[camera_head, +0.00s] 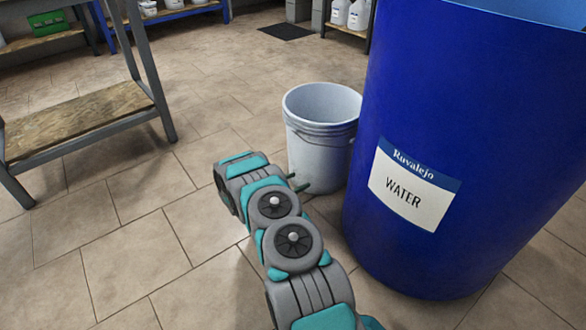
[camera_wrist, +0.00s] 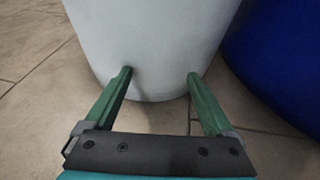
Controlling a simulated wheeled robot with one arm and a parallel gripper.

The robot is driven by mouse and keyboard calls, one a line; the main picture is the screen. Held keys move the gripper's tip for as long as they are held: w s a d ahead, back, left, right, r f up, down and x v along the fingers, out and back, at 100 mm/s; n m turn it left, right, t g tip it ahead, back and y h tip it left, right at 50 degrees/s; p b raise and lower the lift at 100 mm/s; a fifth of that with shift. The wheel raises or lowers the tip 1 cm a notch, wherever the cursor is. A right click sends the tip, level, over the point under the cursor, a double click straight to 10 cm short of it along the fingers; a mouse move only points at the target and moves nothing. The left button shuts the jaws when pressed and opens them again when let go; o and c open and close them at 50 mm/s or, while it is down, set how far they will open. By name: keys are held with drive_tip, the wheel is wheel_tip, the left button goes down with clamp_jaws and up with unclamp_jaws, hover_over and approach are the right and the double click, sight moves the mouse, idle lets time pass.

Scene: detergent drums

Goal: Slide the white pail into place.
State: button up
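The white pail (camera_head: 318,150) stands upright on the tiled floor, just left of the large blue drum (camera_head: 470,130) labelled WATER. Its top is open and its wire handle hangs at the side. My gripper (camera_head: 297,182) is low at the pail's near side. In the wrist view my gripper (camera_wrist: 160,76) has its two green fingers spread wide, with nothing between them but the pail's lower wall just ahead. The tips reach the pail (camera_wrist: 150,40) in the picture; I cannot tell whether they touch it. The blue drum also shows in the wrist view (camera_wrist: 280,60).
A metal-framed shelf with a wooden board (camera_head: 80,118) stands at the left. Shelves with jugs (camera_head: 348,15) and a dark mat (camera_head: 286,32) are at the back. The floor (camera_head: 225,110) left of and behind the pail is clear.

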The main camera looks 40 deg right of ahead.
sight(303, 173)
drive_tip(key=shift+w+d, duration=0.15)
drive_tip(key=shift+d, duration=1.95)
drive_tip(key=shift+w+d, duration=0.1)
drive_tip(key=shift+d, duration=1.95)
drive_tip(key=v, duration=0.3)
drive_tip(key=p+v, duration=0.1)
drive_tip(key=v, duration=0.2)
drive_tip(key=shift+w+d+r, duration=0.1)
drive_tip(key=shift+r, duration=0.3)
drive_tip(key=shift+v, duration=0.8)
